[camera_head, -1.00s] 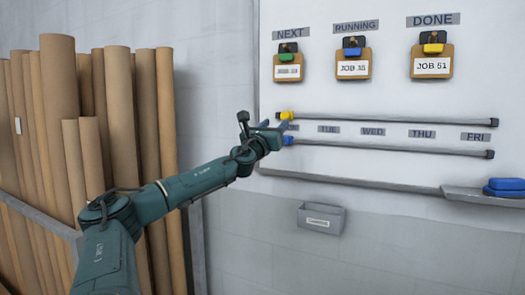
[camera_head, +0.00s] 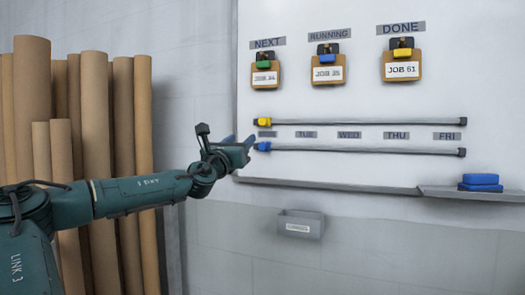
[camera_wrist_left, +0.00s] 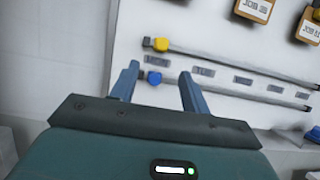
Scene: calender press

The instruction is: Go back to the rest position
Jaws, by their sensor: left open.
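My left gripper (camera_head: 240,142) is in front of the left edge of the white board, by the left ends of the two rails. In the left wrist view its two fingers (camera_wrist_left: 158,88) are apart with nothing held between them. A yellow slider (camera_head: 264,123) is at the left end of the upper rail (camera_head: 360,121). A blue slider (camera_head: 263,146) is at the left end of the lower rail (camera_head: 360,150). The blue slider (camera_wrist_left: 154,77) shows beyond the finger gap in the left wrist view. My right gripper is not in view.
Clipboards hang under NEXT (camera_head: 265,77), RUNNING (camera_head: 328,72) and DONE (camera_head: 401,68). A blue block (camera_head: 480,182) sits on the ledge (camera_head: 460,193) at right. A grey bin (camera_head: 301,224) is on the wall below. Tall brown rolls (camera_head: 95,130) stand at left.

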